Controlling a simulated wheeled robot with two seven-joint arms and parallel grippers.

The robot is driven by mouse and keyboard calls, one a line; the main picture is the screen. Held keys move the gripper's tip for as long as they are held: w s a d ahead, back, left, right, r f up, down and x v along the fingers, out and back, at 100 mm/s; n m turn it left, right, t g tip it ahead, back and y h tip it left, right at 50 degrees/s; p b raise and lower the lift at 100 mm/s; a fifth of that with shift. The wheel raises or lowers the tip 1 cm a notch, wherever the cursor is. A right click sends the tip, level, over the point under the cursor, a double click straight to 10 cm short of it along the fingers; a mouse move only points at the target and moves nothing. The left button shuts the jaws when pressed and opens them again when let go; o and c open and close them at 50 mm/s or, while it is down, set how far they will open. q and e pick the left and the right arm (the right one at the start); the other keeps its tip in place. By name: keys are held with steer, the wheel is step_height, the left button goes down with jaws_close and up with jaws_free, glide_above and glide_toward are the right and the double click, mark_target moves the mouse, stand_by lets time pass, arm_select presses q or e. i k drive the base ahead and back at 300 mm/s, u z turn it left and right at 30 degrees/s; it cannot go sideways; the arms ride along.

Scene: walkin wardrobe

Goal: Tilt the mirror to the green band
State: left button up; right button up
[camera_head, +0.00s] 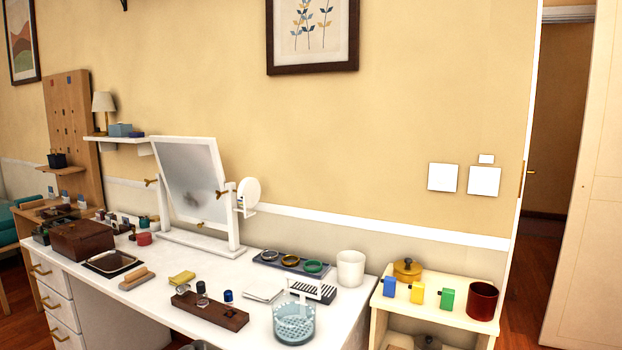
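The mirror (187,176) is a white-framed rectangular panel on a white stand (237,228) on the dressing table. Its panel leans in the stand, and its glass has a dark smudge low down. Brass knobs show at both pivots, one on the left (151,182) and one on the right (226,191). No green band can be made out on the disc or the stand from here. Neither of my grippers is in view.
The white dressing table (105,301) holds a wooden box (82,241), a dark tray (112,264), a ring tray (291,263), a white cup (350,268) and a blue-grey round dish (294,325). A low shelf (430,319) with coloured blocks stands at the right. A doorway lies beyond.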

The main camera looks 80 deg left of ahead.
mark_target(192, 168)
steer(key=u, duration=3.05)
steer(key=k, duration=0.35)
steer(key=u, duration=1.65)
steer(key=i, duration=3.95)
steer(key=z, duration=0.9)
